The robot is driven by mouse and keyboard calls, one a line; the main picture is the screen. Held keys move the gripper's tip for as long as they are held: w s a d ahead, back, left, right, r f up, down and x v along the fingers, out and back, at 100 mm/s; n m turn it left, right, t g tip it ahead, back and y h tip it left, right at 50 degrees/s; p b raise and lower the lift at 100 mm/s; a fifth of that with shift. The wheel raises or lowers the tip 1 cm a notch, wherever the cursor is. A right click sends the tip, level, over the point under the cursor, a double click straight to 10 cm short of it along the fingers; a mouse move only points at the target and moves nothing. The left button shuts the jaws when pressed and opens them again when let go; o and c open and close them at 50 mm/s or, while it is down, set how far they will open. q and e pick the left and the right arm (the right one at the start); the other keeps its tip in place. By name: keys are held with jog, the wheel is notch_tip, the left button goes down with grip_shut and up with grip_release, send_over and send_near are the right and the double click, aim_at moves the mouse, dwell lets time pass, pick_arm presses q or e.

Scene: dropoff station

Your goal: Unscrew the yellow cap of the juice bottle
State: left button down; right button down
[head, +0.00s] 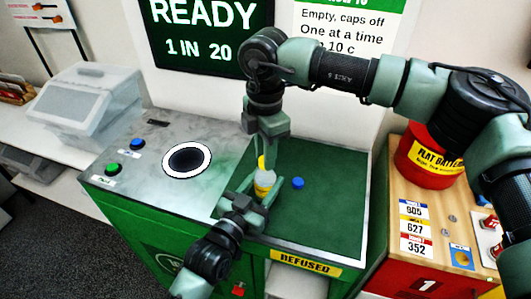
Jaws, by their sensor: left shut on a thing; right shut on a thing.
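The juice bottle (264,183) is small and pale with a yellow label. It is upright over the left part of the green tray surface (325,215). Its yellow cap (261,162) shows at the top, partly hidden by my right gripper. My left gripper (257,196), reaching in from the lower left, is shut on the bottle's lower body. My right gripper (265,148) points down from above and is shut on the yellow cap. The cap is at the bottle's neck; I cannot tell whether it is loosened.
A loose blue cap (297,183) lies on the tray right of the bottle. A round white-rimmed hole (187,160) is in the metal counter at left, near green (113,168) and blue (138,144) buttons. A red bin (425,165) stands right. The tray's right part is clear.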

jog(key=n, duration=0.8)
jog(key=shift+n, duration=0.4)
jog(key=n, duration=1.2)
jog(key=shift+n, duration=0.3)
jog(key=n, duration=1)
jog(key=shift+n, duration=0.4)
jog(key=n, duration=0.6)
jog(key=shift+s+r, duration=0.1)
jog(key=n, duration=0.6)
jog(key=shift+n, duration=0.3)
jog(key=n, duration=0.4)
jog(key=shift+n, duration=0.3)
